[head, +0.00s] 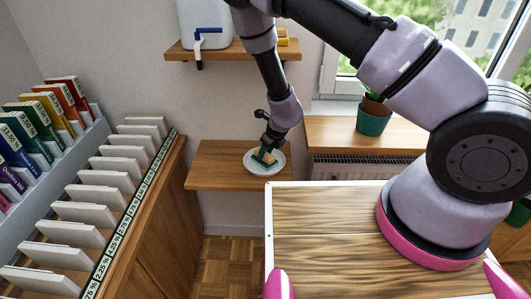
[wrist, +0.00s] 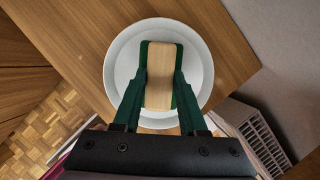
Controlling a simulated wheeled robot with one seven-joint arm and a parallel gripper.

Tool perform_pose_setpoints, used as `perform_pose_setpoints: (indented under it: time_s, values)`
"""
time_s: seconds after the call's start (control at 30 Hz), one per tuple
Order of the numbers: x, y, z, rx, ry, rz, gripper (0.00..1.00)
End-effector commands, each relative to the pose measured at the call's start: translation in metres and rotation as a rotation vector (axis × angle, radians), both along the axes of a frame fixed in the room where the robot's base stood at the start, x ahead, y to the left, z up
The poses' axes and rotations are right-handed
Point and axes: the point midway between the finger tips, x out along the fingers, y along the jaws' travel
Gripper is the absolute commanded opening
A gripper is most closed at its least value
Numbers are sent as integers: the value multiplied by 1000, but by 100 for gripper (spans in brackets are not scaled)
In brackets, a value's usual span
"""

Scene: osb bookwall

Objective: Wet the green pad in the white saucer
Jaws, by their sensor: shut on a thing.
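The white saucer (head: 279,168) stands on a low wooden shelf below the wall; it also fills the middle of the wrist view (wrist: 205,75). The green pad (wrist: 145,50) has a pale wooden block (wrist: 160,75) on top and lies within the saucer's outline. My gripper (wrist: 160,95) has its two green fingers shut on the sides of this block. In the head view my gripper (head: 266,148) points down at the saucer and the pad is partly hidden. I cannot tell whether the pad touches the saucer's bottom, or whether there is water in it.
A white container (head: 203,22) with a blue tap (head: 208,31) stands on an upper shelf (head: 225,51). The low shelf (head: 213,165) is bare left of the saucer. A radiator and a potted plant (head: 373,118) are at right. Racks of books and white blocks (head: 82,212) line the left.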

Motion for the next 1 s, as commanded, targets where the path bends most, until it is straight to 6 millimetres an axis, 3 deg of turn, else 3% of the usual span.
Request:
perform_pose_setpoints:
  time_s: [0.27,1.0]
  values:
    - [0,0,1,0,0,0,0]
    - [0,0,38,2,0,-1,0]
